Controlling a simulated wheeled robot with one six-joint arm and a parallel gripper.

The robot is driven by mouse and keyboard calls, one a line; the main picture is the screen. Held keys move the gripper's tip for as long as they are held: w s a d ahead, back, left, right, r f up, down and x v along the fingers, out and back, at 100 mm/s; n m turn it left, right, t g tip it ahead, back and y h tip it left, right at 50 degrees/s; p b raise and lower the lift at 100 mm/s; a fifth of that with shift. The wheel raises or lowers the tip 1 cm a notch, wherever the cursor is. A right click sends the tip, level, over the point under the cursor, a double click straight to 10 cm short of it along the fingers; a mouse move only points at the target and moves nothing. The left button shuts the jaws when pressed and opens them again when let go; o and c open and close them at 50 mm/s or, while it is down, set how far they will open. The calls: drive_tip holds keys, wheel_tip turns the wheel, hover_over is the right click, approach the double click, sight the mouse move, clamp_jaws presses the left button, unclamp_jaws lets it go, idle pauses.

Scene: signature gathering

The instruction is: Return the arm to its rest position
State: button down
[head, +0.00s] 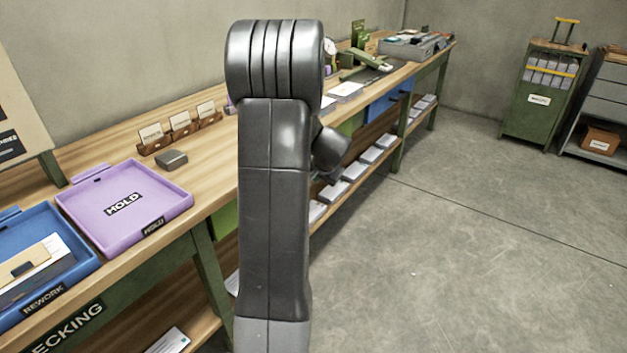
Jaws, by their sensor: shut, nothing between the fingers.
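My arm (273,190) stands upright in the middle of the head view, its rounded joint at the top. A darker part of my arm (331,148) shows just behind its right side, over the bench's front edge. My gripper's fingers do not show; they are hidden behind the arm or out of view. No held object is visible.
A long wooden bench (215,183) runs along the wall from lower left to back right. It bears a purple HOLD tray (94,222), a blue REWORK tray (78,246) and card holders (180,126). A green cabinet (515,118) stands at back right. The floor (470,250) on the right is clear.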

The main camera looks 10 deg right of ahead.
drive_tip(key=shift+v, duration=1.5)
drive_tip(key=shift+f, duration=0.1)
